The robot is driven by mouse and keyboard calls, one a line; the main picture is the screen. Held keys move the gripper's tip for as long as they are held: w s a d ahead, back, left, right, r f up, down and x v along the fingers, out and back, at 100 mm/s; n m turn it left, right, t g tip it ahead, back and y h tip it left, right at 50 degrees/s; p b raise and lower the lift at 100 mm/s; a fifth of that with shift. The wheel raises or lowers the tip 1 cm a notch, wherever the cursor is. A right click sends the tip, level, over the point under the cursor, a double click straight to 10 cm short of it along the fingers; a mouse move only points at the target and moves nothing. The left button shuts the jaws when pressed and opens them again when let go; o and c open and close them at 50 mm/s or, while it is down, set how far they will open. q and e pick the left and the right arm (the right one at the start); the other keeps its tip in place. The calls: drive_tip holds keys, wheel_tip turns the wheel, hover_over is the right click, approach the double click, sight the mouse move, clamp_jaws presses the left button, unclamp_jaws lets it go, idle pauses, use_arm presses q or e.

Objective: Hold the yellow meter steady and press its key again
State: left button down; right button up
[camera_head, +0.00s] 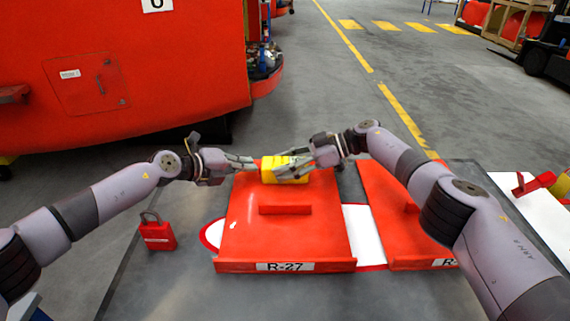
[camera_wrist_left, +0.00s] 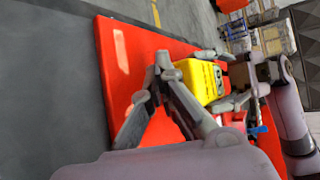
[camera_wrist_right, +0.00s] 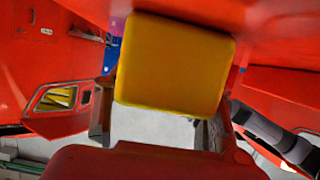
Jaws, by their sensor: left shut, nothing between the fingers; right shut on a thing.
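The yellow meter (camera_head: 283,168) is above the far part of the red panel marked R-27 (camera_head: 300,235). My right gripper (camera_head: 290,170) is shut on it from the right. In the right wrist view the meter's plain yellow face (camera_wrist_right: 172,65) fills the space between the fingers. My left gripper (camera_head: 252,163) is shut and empty, its tips close to the meter's left side; I cannot tell whether they touch. In the left wrist view the meter (camera_wrist_left: 200,80) is beyond the left fingers, with a dark detail on its right side. I cannot make out the key.
A red padlock (camera_head: 157,235) is at the table's left side. A second red panel (camera_head: 385,215) lies right of the first, white and red sheet between them. A large red nosecone (camera_head: 150,80) stands behind at left. The grey table (camera_head: 300,295) is clear in front.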

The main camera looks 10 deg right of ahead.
use_arm(q)
drive_tip(key=shift+d, duration=0.15)
use_arm(e)
drive_tip(key=shift+s+f, duration=0.1)
drive_tip(key=shift+f, duration=0.25)
use_arm(q)
drive_tip(key=shift+a, duration=0.65)
drive_tip(key=shift+w+a, duration=0.15)
drive_tip(key=shift+a, duration=1.4)
drive_tip(key=shift+w+a, duration=0.15)
drive_tip(key=shift+a, duration=1.35)
use_arm(e)
drive_tip(key=o, duration=1.2)
drive_tip(key=shift+c, duration=0.2)
drive_tip(key=o, duration=0.4)
drive_tip(key=shift+r, duration=0.25)
drive_tip(key=shift+d, duration=0.1)
